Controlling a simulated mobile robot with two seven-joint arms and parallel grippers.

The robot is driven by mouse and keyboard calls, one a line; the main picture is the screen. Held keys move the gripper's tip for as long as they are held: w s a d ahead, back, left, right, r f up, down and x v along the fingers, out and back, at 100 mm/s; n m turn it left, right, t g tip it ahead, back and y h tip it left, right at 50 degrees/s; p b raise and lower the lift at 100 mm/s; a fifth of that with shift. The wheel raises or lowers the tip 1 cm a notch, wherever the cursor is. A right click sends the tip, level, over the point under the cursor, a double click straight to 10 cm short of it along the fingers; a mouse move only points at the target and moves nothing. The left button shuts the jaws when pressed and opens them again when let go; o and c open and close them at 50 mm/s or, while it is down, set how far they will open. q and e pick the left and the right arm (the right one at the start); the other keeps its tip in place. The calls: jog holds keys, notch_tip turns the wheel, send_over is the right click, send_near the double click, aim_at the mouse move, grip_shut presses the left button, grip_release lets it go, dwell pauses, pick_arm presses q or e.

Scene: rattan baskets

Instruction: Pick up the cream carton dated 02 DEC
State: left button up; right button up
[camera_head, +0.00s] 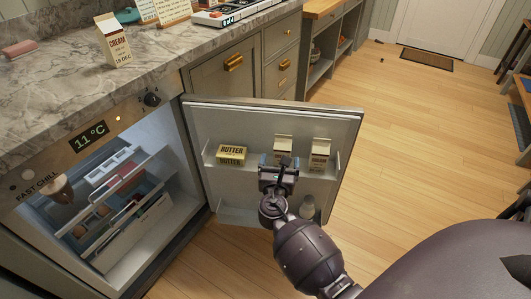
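A cream carton (114,41) stands upright on the marble counter, and its date reads 19 DEC. Two more cartons stand on the shelf of the open fridge door: a middle one (283,145) and a right one (320,154). Their dates are too small to read. My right gripper (282,163) is in front of the middle carton and hides its lower part. I cannot tell whether the fingers touch it or are open or shut. My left gripper is not in view.
A yellow butter pack (231,153) is on the same door shelf, left of the cartons. The open fridge door (345,125) stands out over the wooden floor. The fridge interior holds pull-out drawers (130,235). A temperature display (87,143) reads 11 °C.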

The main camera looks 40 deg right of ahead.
aim_at(283, 139)
jog(key=x, duration=0.5)
jog(key=shift+w+d+b, duration=0.1)
jog(key=shift+d+b, duration=0.15)
jog(key=shift+b, duration=0.05)
jog(key=b+x, duration=0.1)
jog(key=x, duration=0.3)
jog(key=shift+f, duration=0.2)
jog(key=shift+w+d+r, duration=0.15)
jog(key=shift+w+d, duration=0.15)
jog(key=shift+w, duration=0.05)
jog(key=c, duration=1.5)
